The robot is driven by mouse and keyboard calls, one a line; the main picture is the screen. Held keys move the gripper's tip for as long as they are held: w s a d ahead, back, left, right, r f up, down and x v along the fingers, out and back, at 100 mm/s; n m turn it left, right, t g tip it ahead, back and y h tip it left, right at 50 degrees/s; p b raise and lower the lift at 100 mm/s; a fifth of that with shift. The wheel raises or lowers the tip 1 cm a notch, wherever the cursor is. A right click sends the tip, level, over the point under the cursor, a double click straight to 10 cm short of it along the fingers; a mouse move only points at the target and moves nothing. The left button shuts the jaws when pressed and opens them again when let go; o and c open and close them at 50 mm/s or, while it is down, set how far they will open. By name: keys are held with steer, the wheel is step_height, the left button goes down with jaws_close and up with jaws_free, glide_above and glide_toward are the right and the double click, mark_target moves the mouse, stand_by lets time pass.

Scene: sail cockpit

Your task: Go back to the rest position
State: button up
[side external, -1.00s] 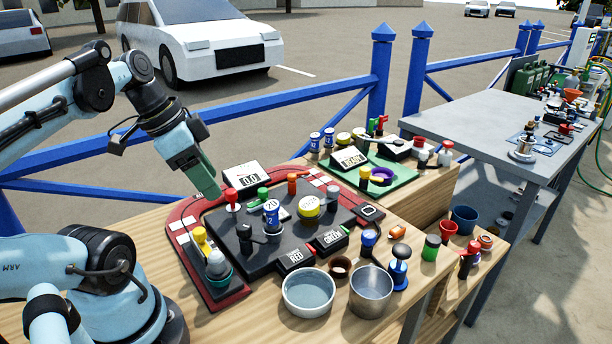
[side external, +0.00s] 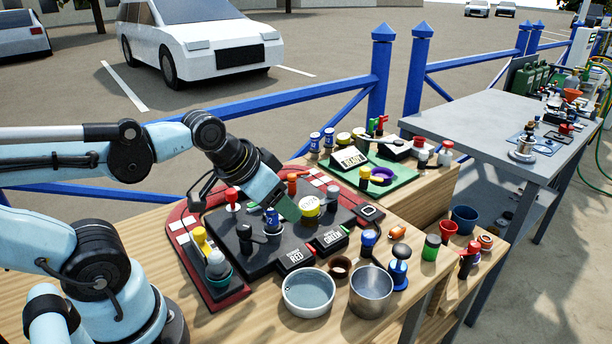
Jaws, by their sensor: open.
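My gripper (side external: 289,212) hangs over the black panel (side external: 222,262), pointing down and to the right. Its green tip is close to the blue-and-white cylinder and to the yellow round piece (side external: 309,205); I cannot tell whether it touches either. Nothing shows held in it. My wrist and forearm hide the display box at the panel's back.
A white bowl (side external: 309,291) and a metal pot (side external: 370,291) stand in front. A blue fence (side external: 381,80) runs behind the wooden table (side external: 258,326).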

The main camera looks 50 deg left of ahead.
steer(key=shift+w+d, duration=0.25)
steer(key=shift+d, duration=0.25)
